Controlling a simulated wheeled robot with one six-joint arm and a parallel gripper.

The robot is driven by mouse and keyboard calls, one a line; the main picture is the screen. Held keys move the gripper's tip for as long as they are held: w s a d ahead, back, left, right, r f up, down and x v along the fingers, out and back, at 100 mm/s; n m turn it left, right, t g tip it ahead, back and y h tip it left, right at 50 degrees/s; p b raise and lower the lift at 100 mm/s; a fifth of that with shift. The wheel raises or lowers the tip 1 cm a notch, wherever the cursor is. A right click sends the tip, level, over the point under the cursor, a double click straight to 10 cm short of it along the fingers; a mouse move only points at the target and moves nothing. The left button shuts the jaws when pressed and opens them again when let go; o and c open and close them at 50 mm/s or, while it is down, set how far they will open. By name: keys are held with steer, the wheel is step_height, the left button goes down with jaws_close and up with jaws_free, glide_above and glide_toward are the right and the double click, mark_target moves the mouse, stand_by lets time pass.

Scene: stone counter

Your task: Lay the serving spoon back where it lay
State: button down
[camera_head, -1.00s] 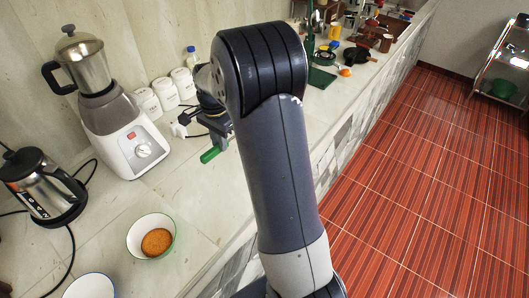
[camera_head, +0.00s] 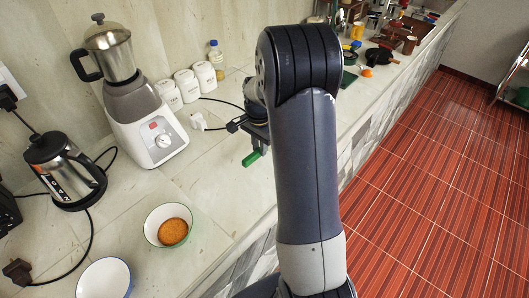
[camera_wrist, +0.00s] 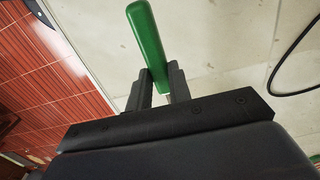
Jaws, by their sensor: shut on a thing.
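My gripper (camera_wrist: 160,90) is shut on the green handle of the serving spoon (camera_wrist: 147,35), which shows large in the wrist view. In the head view the green handle end (camera_head: 251,159) sticks out below my gripper (camera_head: 257,140), over the stone counter (camera_head: 215,215). The spoon's bowl is hidden behind my gripper and arm. I cannot tell how high above the counter the spoon is.
A blender (camera_head: 147,125), several white canisters (camera_head: 188,86) and a kettle (camera_head: 62,170) stand along the wall. A bowl with orange-brown contents (camera_head: 150,216) and an empty white bowl (camera_head: 104,279) stand in front. A black cable (camera_head: 218,101) lies near my gripper. The counter between is bare.

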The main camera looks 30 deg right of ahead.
steer(key=shift+f+p, duration=0.4)
steer(key=shift+f, duration=2.05)
steer(key=shift+f, duration=0.2)
steer(key=c, duration=1.3)
jaws_free()
steer(key=shift+r, duration=0.1)
steer(key=r+b, duration=0.1)
steer(key=r, duration=0.4)
steer(key=r+b, duration=0.1)
steer(key=r, duration=0.4)
steer(key=shift+s+r, duration=0.2)
steer(key=shift+r, duration=0.15)
